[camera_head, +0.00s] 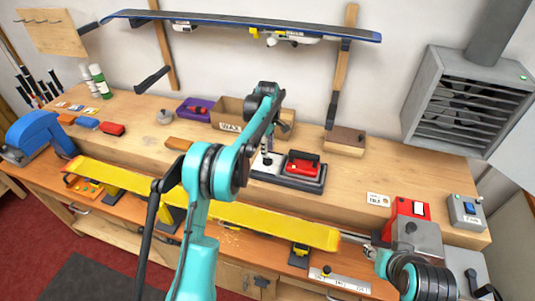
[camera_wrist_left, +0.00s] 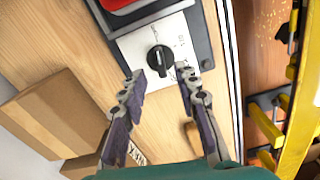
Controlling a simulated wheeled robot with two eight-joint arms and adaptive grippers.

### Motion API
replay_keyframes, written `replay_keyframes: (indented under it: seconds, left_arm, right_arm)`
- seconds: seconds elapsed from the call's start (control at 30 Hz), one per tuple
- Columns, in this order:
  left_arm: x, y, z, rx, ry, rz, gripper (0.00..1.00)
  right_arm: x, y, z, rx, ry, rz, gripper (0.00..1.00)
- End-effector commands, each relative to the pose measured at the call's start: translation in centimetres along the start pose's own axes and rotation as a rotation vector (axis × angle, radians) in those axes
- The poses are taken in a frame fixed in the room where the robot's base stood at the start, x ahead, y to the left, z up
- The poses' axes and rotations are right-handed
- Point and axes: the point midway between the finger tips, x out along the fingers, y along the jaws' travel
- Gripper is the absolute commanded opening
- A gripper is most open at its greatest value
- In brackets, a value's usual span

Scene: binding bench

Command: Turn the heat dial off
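The heat dial (camera_wrist_left: 160,60) is a round black knob with a raised grip bar on a pale plate (camera_wrist_left: 140,43) in the left wrist view. The plate belongs to a dark base (camera_head: 292,180) that carries a red iron (camera_head: 303,164), seen in the head view. My left gripper (camera_wrist_left: 161,74) is open, its two fingers on either side of the dial and apart from it.
A cardboard box marked WAX (camera_head: 230,124) stands close left of my left gripper. A yellow ski (camera_head: 220,212) lies along the bench front below my arm. A red machine (camera_head: 412,220) and a grey switch box (camera_head: 466,212) stand at right.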

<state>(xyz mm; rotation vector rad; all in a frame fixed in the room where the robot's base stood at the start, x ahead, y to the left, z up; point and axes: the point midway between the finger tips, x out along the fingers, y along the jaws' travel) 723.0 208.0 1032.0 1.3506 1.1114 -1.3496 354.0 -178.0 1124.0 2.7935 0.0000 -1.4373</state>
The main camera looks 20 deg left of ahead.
Motion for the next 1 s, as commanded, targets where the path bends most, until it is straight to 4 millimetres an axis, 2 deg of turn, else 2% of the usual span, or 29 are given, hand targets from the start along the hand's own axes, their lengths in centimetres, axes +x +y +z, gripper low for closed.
replay_keyframes:
  seconds: [0.03, 0.2, 0.4, 0.57, 1.0]
  left_arm:
    - [-1.3, 0.0, 0.0, 0.000, 0.000, 0.000, 0.31]
    - [-4.9, 0.0, 0.0, 0.000, 0.000, 0.000, 0.31]
    - [-7.6, 0.0, 0.0, -0.001, 0.000, 0.001, 0.31]
    - [-8.3, 0.0, 0.0, -0.001, 0.000, 0.001, 0.31]
    - [-8.5, -0.1, 0.0, 0.004, 0.001, 0.003, 0.31]
  right_arm:
    - [0.0, 0.0, 0.0, 0.000, 0.000, 0.000, 0.40]
    - [0.0, 0.0, 0.0, 0.000, 0.000, 0.000, 0.40]
    - [0.0, 0.0, 0.0, 0.000, 0.000, 0.000, 0.40]
    - [0.0, 0.0, 0.0, 0.000, 0.000, 0.000, 0.40]
    - [0.1, 0.0, 0.0, 0.000, 0.000, 0.000, 0.40]
